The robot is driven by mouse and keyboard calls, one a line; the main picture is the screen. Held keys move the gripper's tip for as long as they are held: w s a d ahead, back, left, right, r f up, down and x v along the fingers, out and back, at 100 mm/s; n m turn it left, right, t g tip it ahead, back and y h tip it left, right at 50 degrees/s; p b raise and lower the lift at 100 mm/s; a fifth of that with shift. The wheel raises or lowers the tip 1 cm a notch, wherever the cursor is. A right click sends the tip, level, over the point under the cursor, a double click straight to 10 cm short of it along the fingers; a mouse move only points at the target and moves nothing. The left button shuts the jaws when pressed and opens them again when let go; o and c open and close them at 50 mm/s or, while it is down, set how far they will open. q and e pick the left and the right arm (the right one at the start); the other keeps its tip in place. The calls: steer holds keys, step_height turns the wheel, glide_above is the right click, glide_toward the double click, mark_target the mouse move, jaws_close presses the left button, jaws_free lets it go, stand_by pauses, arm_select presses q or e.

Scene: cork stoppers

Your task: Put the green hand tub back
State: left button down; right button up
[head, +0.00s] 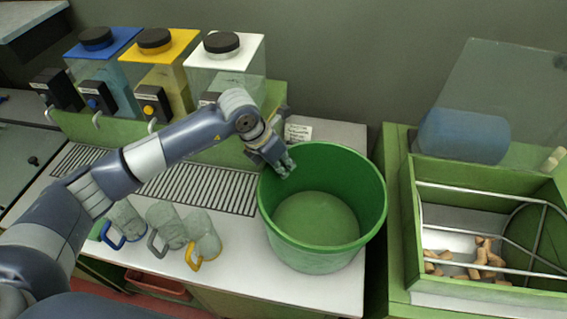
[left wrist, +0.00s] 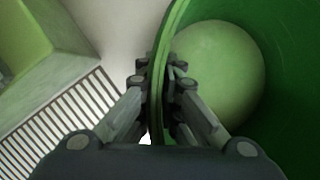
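The green hand tub (head: 322,255) is a wide, round, empty bucket at the right end of the white counter. It looks upright; I cannot tell whether its base touches the counter. My left gripper (head: 285,168) is at the tub's back-left rim. In the left wrist view, the gripper (left wrist: 162,85) has one finger outside and one inside the tub wall (left wrist: 159,60), closed against it. My right gripper is not in view.
Three drink dispensers with blue, yellow and white (head: 224,46) tops stand behind a slotted drain grille (head: 215,187). Three mugs (head: 204,238) lie left of the tub. A green-framed bin (head: 412,215) with cork stoppers (head: 486,255) stands right, across a gap. A small label card (head: 298,132) is behind the tub.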

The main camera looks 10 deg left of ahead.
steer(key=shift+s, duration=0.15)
arm_select(q)
steer(key=shift+f, duration=0.15)
steer(key=c, duration=1.8)
jaws_free()
steer(key=shift+c, duration=0.2)
steer(key=shift+o, duration=0.2)
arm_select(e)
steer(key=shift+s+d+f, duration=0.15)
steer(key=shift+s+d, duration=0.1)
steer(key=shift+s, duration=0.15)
